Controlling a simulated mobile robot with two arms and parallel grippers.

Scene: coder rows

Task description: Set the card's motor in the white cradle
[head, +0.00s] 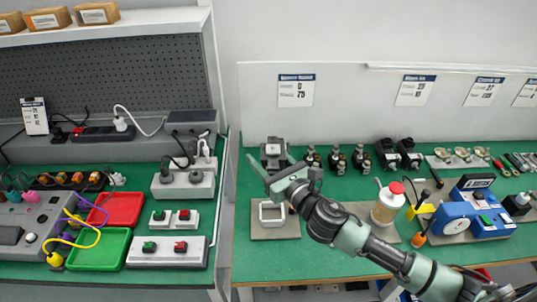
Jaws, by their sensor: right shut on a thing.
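My right gripper (272,168) reaches in from the lower right and is shut on a dark grey motor (273,149). The motor is upright, behind the white cradle; I cannot tell its exact height over the bench. The white cradle (271,214) is a small square frame on a beige plate (283,232), and it looks empty. Part of it is close to my right wrist. A card (296,91) with a dark header hangs on the wall above; it seems to show a 75, the rest is too small to read. My left gripper is not in view.
Several small dark motors (337,160) and two larger black ones (388,152) stand to the right. A jar with a red lid (388,203) and a blue machine (465,222) are further right. A gap separates the left bench with red (118,209) and green (98,251) trays.

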